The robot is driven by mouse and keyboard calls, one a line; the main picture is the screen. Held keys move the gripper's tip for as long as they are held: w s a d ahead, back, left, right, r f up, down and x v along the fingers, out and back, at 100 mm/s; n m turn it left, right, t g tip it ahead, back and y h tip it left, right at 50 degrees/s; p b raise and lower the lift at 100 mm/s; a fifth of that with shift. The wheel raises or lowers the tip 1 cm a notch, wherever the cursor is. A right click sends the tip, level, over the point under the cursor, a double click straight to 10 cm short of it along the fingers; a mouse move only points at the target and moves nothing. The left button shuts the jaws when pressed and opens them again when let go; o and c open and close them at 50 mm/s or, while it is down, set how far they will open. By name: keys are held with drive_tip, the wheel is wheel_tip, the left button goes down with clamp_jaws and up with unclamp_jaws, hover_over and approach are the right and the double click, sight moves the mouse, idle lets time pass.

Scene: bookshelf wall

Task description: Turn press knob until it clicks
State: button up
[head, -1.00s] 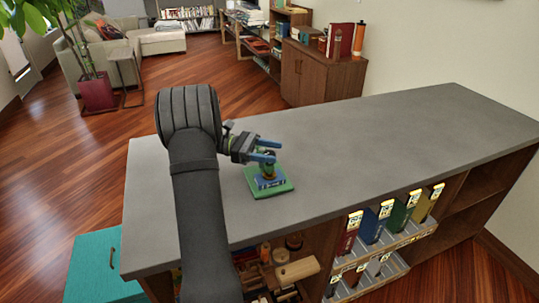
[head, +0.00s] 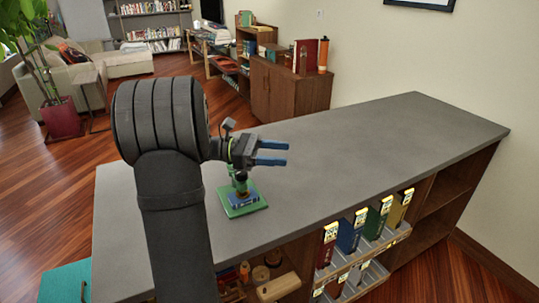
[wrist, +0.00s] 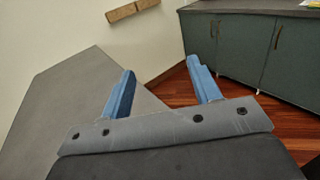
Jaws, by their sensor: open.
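A small press stands on a green base plate (head: 246,207) on the grey counter. Its blue lower part (head: 241,197) and green column (head: 241,180) show. The top of the press, where a knob could be, is hidden behind my gripper in the head view. My gripper (head: 287,153) is open and empty, with its two blue fingers pointing right, above and to the right of the press. The wrist view shows the spread fingers (wrist: 162,66) with nothing between them; the press is not in that view.
The grey counter (head: 370,135) is clear to the right of the press. Books stand in a rack (head: 350,238) on the shelf below its front edge. Wooden items lie on the shelf under the press. A wooden cabinet (head: 290,92) stands behind.

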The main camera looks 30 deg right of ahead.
drive_tip(key=n+t+h, duration=0.3)
drive_tip(key=n+t, duration=0.3)
drive_tip(key=t, duration=0.3)
approach(241, 175)
drive_tip(key=d, duration=0.8)
drive_tip(key=d+f, duration=0.1)
drive_tip(key=d, duration=0.3)
drive_tip(key=shift+w+d+f, duration=0.1)
drive_tip(key=shift+w+d, duration=0.1)
drive_tip(key=shift+d, duration=0.1)
drive_tip(key=shift+c, duration=0.3)
